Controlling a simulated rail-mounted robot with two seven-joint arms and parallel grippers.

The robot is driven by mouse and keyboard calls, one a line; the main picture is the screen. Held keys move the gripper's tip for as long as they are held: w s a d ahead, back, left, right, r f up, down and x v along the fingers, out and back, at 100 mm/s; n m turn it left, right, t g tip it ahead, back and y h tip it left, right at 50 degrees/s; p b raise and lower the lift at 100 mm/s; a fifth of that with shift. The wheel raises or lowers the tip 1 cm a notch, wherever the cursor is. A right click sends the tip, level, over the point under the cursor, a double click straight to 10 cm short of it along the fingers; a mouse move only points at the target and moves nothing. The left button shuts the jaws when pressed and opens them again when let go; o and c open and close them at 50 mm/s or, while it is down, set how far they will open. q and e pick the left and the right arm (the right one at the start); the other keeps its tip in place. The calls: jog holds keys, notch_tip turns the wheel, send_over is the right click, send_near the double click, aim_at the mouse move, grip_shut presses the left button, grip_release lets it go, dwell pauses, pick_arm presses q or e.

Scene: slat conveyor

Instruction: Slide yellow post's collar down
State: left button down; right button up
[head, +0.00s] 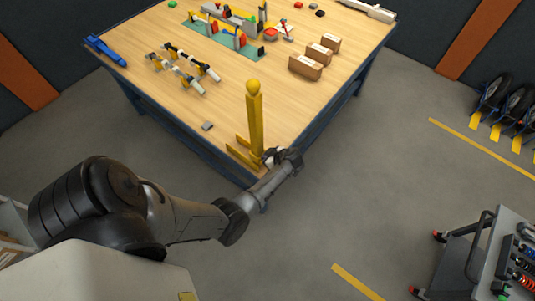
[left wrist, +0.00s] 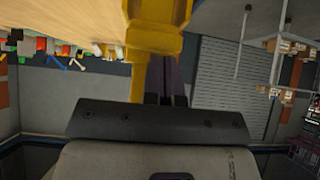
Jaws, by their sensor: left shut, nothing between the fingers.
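The yellow post (head: 255,125) stands upright near the table's front corner, with a rounded knob on top and yellow foot pieces at its base. I cannot clearly tell its collar apart from the post in the head view. My left gripper (head: 271,157) is just right of the post's lower part, its fingers shut and empty; I cannot tell whether they touch the post. In the left wrist view, a wide yellow section (left wrist: 157,38) of the post assembly is close beyond the dark fingers (left wrist: 166,99). My right gripper is not in view.
The wooden table (head: 215,105) also holds a small grey piece (head: 207,125), black-and-yellow parts (head: 185,68), a green mat (head: 217,38) with bricks, and brown boxes (head: 306,67). A tool cart (head: 490,265) stands at lower right.

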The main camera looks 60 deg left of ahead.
pick_arm(q)
jog(key=r, duration=0.1)
jog(key=r+p, duration=0.2)
jog(key=r, duration=0.1)
jog(key=shift+w, duration=0.25)
jog(key=b+v, duration=0.1)
jog(key=v, duration=0.8)
jog(key=shift+d+b, duration=0.3)
jog(key=shift+d, duration=0.1)
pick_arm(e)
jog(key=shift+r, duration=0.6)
pick_arm(q)
jog(key=shift+w, duration=0.15)
